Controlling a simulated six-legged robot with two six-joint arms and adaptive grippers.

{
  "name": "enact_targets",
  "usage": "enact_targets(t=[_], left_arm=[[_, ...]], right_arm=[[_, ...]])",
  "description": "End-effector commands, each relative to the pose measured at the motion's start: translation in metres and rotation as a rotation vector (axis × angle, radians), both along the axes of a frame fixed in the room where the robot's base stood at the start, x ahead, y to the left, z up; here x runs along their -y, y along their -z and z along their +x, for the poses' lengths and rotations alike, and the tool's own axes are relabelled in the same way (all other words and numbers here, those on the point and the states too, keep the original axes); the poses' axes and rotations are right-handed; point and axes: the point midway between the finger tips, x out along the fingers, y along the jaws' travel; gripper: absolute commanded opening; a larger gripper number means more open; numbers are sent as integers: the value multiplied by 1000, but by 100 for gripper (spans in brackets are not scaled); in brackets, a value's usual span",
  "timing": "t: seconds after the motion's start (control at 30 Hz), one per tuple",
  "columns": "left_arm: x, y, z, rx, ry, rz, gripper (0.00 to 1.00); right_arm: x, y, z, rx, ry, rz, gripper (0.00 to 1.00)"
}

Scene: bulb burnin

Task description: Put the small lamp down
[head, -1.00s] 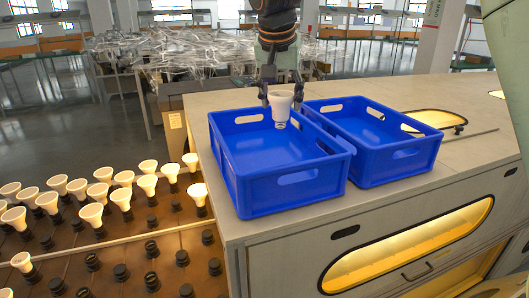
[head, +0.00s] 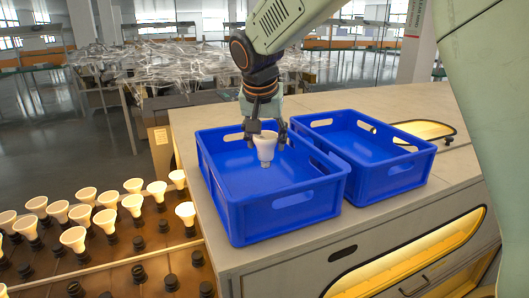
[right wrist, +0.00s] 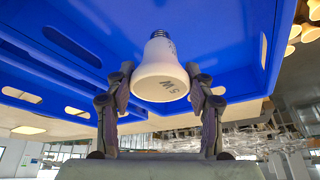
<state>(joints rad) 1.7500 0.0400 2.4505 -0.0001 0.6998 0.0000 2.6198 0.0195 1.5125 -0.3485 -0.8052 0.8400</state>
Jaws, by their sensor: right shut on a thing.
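My right gripper (head: 266,137) is shut on the small lamp (head: 265,148), a white bulb with a flared top and a metal screw base. The lamp hangs with its base down inside the outline of the left blue crate (head: 290,218), over its floor. I cannot tell whether the base touches the floor. In the right wrist view, both fingers (right wrist: 162,90) grip the sides of the lamp (right wrist: 160,75), its wide face toward the camera and its screw base toward the blue floor. My left gripper is not in view.
A second blue crate (head: 398,177) stands at the right, close beside the first; no lamp shows in it. Both rest on a grey bench (head: 270,262). Rows of white lamps in dark sockets (head: 73,238) fill a lower rack at the left. Yellow-lit windows (head: 415,250) sit in the bench front.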

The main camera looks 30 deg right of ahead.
Motion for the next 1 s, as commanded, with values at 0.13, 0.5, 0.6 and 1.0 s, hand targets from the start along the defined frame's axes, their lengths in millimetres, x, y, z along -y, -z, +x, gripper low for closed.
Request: enact_targets(t=[0.13, 0.5, 0.6, 1.0], left_arm=[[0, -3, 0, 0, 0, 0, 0], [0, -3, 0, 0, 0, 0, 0], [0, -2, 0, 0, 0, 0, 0], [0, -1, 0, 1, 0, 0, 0]], right_arm=[[0, 23, 0, -6, 0, 1, 22], [0, 36, 3, -1, 1, 1, 22], [0, 37, 3, -2, 0, 0, 22], [0, 40, 3, -2, 0, 0, 76]])
